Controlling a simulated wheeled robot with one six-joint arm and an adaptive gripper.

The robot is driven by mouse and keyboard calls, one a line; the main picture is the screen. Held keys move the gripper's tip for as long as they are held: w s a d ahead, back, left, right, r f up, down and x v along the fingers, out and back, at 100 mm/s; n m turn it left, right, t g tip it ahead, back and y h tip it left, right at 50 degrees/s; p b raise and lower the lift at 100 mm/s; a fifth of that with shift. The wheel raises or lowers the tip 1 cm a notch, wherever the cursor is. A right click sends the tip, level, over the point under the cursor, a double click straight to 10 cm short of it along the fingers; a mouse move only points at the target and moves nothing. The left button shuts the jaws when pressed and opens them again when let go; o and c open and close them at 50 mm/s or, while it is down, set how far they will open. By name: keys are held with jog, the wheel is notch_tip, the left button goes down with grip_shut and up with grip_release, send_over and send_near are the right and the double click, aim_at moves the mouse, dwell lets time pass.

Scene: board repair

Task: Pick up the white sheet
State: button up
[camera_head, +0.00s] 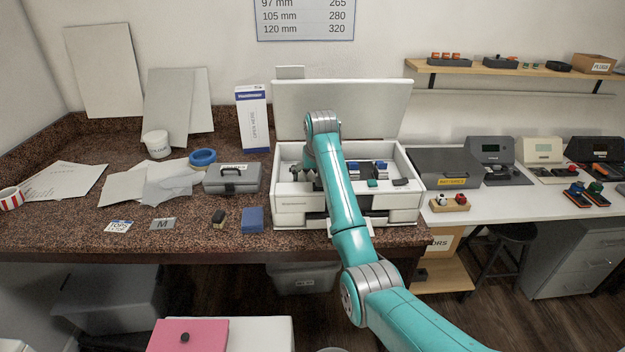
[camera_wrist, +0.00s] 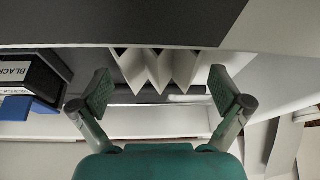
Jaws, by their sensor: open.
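My gripper (camera_wrist: 161,91) is open in the wrist view, its two green-padded fingers wide apart. A white zigzag-folded sheet (camera_wrist: 157,68) shows in the gap between them, beyond the fingertips; I cannot tell whether either finger touches it. In the head view my arm reaches over the open white case (camera_head: 290,213) and mostly hides the gripper and the case's middle. Other pale sheets lie on the left of the counter: a printed paper (camera_head: 68,180) and a crumpled-looking sheet (camera_head: 168,190).
In the wrist view a dark panel (camera_wrist: 110,25) spans the top and a box labelled BLACK (camera_wrist: 22,72) is at left. A grey toolbox (camera_head: 232,180), a blue block (camera_head: 253,219) and an upright carton (camera_head: 253,120) stand left of the case. Its raised lid (camera_head: 340,100) is behind.

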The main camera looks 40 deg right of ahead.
jog(key=c, duration=0.4)
